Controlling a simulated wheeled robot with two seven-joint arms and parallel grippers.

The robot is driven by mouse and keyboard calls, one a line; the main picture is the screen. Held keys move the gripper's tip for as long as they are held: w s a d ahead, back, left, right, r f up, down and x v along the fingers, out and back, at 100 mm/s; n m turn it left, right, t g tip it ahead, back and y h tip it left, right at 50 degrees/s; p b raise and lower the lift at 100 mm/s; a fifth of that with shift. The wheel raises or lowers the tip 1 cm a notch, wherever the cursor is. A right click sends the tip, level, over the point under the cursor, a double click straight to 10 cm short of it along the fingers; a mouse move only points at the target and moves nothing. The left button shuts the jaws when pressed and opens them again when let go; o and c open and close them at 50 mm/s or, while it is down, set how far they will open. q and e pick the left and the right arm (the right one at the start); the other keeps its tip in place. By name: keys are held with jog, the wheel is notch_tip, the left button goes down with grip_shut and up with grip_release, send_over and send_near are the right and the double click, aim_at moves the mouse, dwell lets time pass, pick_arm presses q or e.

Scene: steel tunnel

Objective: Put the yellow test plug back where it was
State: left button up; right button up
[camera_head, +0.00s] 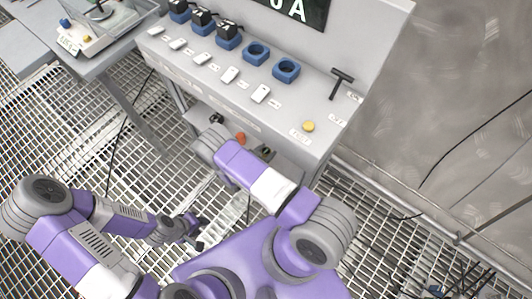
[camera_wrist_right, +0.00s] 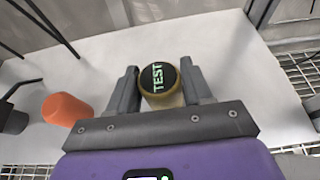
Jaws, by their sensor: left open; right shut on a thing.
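The yellow test plug (camera_wrist_right: 161,88) shows in the right wrist view, with a dark round end marked TEST in green and a dull yellow body. My right gripper (camera_wrist_right: 159,70) is shut on it, one finger on each side. The plug is over a pale surface; whether it touches it I cannot tell. In the head view my right arm largely hides this gripper, near the console's lower shelf. A yellow round spot (camera_head: 309,126) is on the console (camera_head: 322,146) top at the right front corner, beside a small label. My left gripper (camera_head: 199,231) is open and empty above the floor grating.
An orange plug (camera_wrist_right: 67,109) lies left of my right gripper, with a dark plug (camera_wrist_right: 13,118) further left. The console top carries blue sockets (camera_head: 286,70), white switches and a black T-handle (camera_head: 341,82). A side table (camera_head: 85,62) stands at the left.

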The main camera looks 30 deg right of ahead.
jog(key=shift+r, duration=0.1)
jog(key=o, duration=1.2)
jog(key=shift+a+r, duration=0.1)
jog(key=p+v, duration=0.3)
jog(key=v, duration=0.8)
jog(key=shift+s+a, duration=0.25)
jog(key=shift+a, duration=0.1)
